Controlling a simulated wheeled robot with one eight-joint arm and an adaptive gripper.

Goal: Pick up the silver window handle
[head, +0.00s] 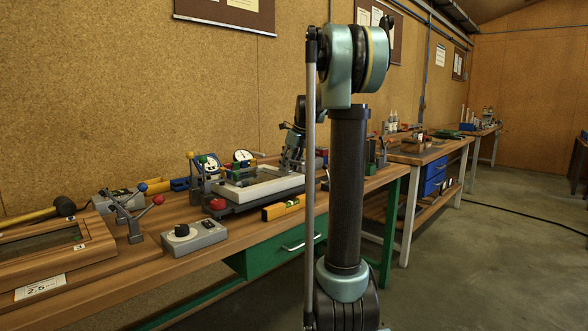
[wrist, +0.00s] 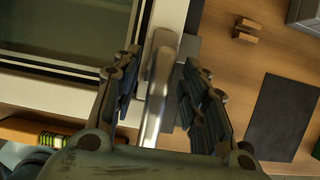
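The silver window handle (wrist: 155,92) shows in the wrist view as a long bright bar beside the white window frame (wrist: 172,15). My gripper (wrist: 160,64) is open, with one finger on each side of the handle. A gap shows between the handle and each finger, wider on the right. In the head view my gripper (head: 294,145) is down over the right part of the white frame (head: 262,188), partly hidden by my own arm. I cannot make out the handle there.
The wooden workbench (head: 236,232) carries a grey box with a black knob (head: 194,236), a yellow level (head: 283,208), a red button (head: 217,204) and clamps. A dark flat plate (wrist: 283,118) and a small wooden piece (wrist: 246,29) lie right of the handle in the wrist view.

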